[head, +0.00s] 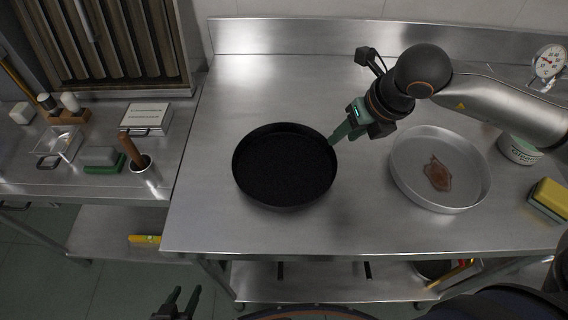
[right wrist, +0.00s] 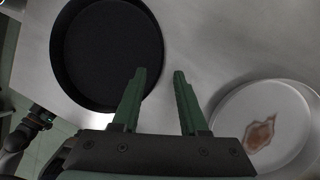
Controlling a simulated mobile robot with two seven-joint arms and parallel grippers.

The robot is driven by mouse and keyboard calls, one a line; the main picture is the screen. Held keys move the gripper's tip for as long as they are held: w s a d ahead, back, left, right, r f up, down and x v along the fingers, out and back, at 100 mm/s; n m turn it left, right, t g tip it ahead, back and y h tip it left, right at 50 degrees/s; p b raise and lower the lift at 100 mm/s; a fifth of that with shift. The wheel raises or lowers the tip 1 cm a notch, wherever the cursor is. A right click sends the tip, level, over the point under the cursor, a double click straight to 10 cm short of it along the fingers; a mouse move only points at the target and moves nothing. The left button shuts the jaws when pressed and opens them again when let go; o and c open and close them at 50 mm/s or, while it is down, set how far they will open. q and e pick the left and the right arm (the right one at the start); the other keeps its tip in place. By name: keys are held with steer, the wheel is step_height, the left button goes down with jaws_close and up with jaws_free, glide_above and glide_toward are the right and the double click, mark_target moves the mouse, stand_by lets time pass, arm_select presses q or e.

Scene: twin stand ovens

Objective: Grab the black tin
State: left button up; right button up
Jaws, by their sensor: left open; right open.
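The black tin (head: 284,168) is a round, shallow, empty pan on the steel table (head: 210,225). It also shows at the upper left of the right wrist view (right wrist: 108,52). My right gripper (head: 336,140) is at the tin's right rim in the head view, its fingers pointing down-left. In the right wrist view the right gripper's green fingers (right wrist: 160,75) are apart with nothing between them, the left one overlapping the tin's rim; I cannot tell if it touches. My left gripper (head: 180,300) is open and empty at the bottom edge, below the table front.
A silver tin (head: 402,188) with a brown stain stands right of the black tin. A white tub (head: 519,149), a yellow sponge (head: 549,197) and a dial gauge (head: 549,62) are at the far right.

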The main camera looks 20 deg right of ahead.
mark_target(331, 147)
steer(key=shift+p+x, duration=0.5)
steer(key=shift+x, duration=3)
steer(key=shift+w+d+r, duration=0.1)
steer(key=shift+w+d, duration=0.05)
jaws_close()
